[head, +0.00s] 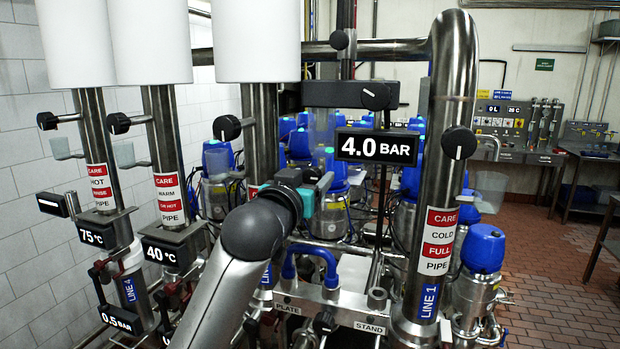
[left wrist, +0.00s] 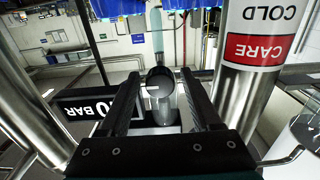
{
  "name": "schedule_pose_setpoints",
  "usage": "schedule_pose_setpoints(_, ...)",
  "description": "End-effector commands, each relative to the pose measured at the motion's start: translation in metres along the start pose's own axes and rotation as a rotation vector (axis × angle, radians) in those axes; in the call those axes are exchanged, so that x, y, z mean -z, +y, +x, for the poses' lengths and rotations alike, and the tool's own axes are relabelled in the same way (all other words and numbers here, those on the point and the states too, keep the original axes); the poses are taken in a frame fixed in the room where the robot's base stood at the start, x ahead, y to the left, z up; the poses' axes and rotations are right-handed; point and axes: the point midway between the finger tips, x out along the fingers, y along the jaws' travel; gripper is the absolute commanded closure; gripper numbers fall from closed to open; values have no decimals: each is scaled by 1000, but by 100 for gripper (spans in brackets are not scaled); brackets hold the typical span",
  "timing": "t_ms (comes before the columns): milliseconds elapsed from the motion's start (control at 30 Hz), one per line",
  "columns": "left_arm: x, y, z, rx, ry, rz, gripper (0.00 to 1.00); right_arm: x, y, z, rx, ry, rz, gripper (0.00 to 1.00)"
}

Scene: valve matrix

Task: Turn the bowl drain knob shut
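No label reading bowl drain is legible, so I cannot tell which knob is the bowl drain knob. My left arm reaches up from the bottom of the head view; its teal wrist part (head: 310,196) is near the middle, and its fingers cannot be made out there. In the left wrist view my left gripper (left wrist: 160,76) has its two dark fingers apart. A dark round knob-like part (left wrist: 160,88) with a pale mark shows between the fingertips; contact cannot be told. A black knob with a white pointer (head: 376,96) sits on a dark box. My right gripper is not seen.
A black 4.0 BAR display (head: 376,147) stands mid-picture. The thick Line 1 pipe (head: 450,80) with a black knob (head: 459,142) rises at the right. Plain black knobs (head: 226,128) also sit on pipes at left. Blue-capped valves (head: 482,248) crowd the middle. Brick floor (head: 565,270) is clear at right.

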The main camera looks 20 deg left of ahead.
Motion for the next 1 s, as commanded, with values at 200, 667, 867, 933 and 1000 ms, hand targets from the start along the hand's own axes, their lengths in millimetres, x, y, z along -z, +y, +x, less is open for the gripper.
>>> schedule_pose_setpoints(200,0,0,0,0,0,0,61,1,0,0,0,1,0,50)
schedule_pose_setpoints(667,0,0,0,0,0,0,100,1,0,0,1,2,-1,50)
schedule_pose_setpoints(867,0,0,0,0,-1,10,100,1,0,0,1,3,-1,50)
schedule_pose_setpoints(933,0,0,0,0,-1,25,100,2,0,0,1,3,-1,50)
schedule_pose_setpoints(1000,0,0,0,0,-1,47,100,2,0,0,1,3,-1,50)
